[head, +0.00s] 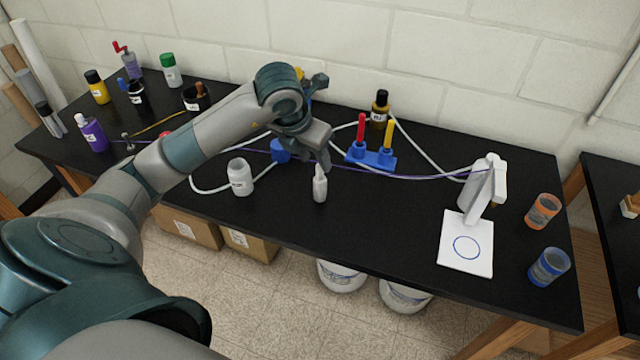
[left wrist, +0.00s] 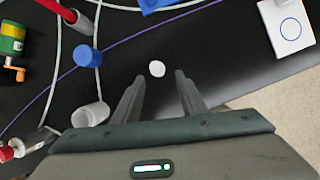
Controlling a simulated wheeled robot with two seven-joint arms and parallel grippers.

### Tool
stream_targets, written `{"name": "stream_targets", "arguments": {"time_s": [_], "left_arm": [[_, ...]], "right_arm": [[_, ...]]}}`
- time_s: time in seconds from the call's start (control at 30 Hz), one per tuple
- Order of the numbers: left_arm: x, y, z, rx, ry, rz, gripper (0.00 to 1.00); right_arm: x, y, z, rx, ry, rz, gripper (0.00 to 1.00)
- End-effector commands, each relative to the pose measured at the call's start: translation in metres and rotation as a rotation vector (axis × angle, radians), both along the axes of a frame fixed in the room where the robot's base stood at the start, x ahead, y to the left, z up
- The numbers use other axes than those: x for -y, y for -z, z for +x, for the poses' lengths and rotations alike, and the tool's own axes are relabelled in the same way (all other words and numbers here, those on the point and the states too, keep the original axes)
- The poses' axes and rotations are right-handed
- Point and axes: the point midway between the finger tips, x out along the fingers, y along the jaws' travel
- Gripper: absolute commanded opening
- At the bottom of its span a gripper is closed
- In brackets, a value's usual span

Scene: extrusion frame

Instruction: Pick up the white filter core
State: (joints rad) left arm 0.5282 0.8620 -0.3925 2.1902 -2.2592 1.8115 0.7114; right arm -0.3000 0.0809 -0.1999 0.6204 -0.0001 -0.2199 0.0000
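A slim white upright piece, which I take as the white filter core (head: 320,188), stands near the front edge of the black table in the head view. In the left wrist view its round white top (left wrist: 157,68) shows just beyond and between the fingertips. My left gripper (head: 323,163) points down over it, its fingers close to the core's top. In the left wrist view the left gripper (left wrist: 160,78) is open, with nothing held between its fingers. Whether a finger touches the core cannot be told. My right gripper is not in view.
A white jar (head: 240,178) stands left of the core, with a blue piece (head: 280,151) behind it. A blue stand (head: 371,156) with red and yellow rods is behind right. A white dispenser (head: 486,187) and pad (head: 466,263) are at the right. Tubing crosses the table (head: 390,225).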

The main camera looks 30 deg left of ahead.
Motion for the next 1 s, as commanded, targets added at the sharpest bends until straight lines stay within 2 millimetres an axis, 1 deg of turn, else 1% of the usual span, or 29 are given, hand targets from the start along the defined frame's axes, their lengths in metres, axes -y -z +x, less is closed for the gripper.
{"name": "stream_targets", "arguments": {"time_s": [0.13, 0.27, 0.5, 0.6, 0.73, 1.0], "left_arm": [[0.000, 0.000, 0.000, 0.000, 0.000, 0.000, 0.38], [-0.001, 0.003, 0.004, -0.003, -0.002, -0.002, 0.38], [-0.007, 0.023, 0.018, -0.005, -0.002, -0.002, 0.38], [-0.007, 0.035, 0.022, -0.003, -0.001, -0.002, 0.38], [-0.007, 0.044, 0.025, -0.001, -0.001, 0.000, 0.38], [-0.007, 0.045, 0.026, 0.000, 0.000, 0.000, 0.38]], "right_arm": [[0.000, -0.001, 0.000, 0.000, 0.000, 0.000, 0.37], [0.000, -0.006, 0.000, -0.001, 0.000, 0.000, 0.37], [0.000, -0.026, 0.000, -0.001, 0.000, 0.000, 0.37], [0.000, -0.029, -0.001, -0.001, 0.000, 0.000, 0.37], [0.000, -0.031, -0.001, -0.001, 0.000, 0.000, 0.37], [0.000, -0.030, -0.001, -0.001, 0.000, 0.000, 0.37]]}}
